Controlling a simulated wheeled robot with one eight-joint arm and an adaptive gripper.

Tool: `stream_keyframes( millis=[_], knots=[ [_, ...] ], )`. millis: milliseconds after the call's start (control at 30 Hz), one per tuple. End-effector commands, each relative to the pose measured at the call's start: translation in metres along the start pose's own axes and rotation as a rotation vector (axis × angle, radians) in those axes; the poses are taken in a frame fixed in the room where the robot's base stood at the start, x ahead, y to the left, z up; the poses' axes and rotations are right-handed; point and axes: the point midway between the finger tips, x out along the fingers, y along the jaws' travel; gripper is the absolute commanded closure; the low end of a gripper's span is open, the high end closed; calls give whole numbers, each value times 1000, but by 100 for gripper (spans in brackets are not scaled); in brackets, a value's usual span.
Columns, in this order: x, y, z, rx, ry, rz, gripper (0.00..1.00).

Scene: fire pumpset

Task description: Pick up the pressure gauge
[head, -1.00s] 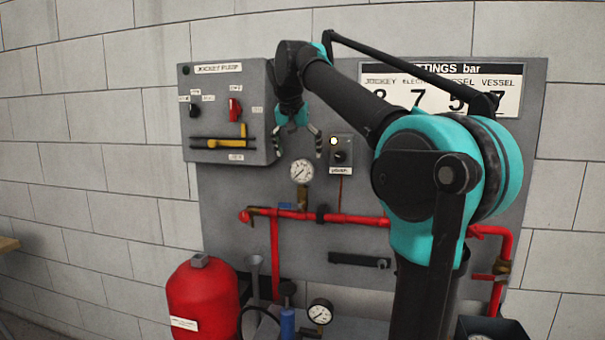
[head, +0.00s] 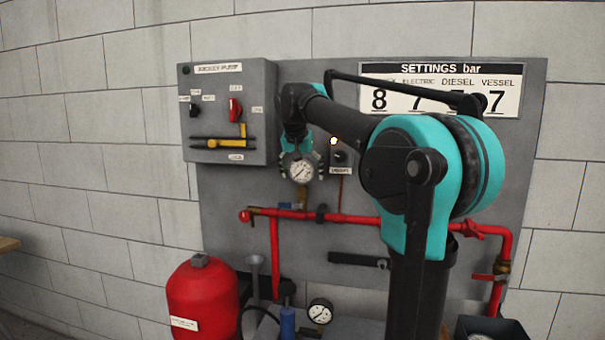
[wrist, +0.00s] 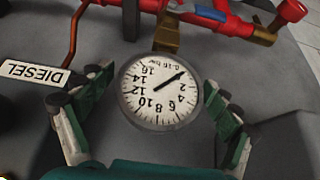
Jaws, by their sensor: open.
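The pressure gauge (head: 301,172) has a round white dial with a dark needle and sits on a brass fitting (head: 302,196) above the red pipe. In the wrist view the gauge (wrist: 158,92) lies between the two fingers of my gripper (wrist: 155,115), its dial facing the camera. The fingers are open, one on each side of the gauge; a gap shows at the left, and the right finger is close to the rim. In the head view my gripper (head: 298,160) is at the gauge, its fingers beside the dial and partly hidden.
The jockey pump box (head: 229,112) is left of my gripper. A small switch box (head: 341,160) is close on the right. The red pipe (head: 335,217) runs below the gauge. A second gauge (head: 320,312) and a red tank (head: 203,303) are lower down.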

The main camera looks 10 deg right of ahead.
Motion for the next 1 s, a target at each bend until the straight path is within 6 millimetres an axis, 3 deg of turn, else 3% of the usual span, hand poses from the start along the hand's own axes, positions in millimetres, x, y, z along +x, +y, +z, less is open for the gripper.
stream_keyframes(
  millis=[67, 533, 1000],
  knots=[
    [0, 0, 0, 0, 0, 0, 12],
    [0, 0, 0, 0, 0, 0, 70],
    [-10, 0, -6, 0, 0, 0, 72]
  ],
)
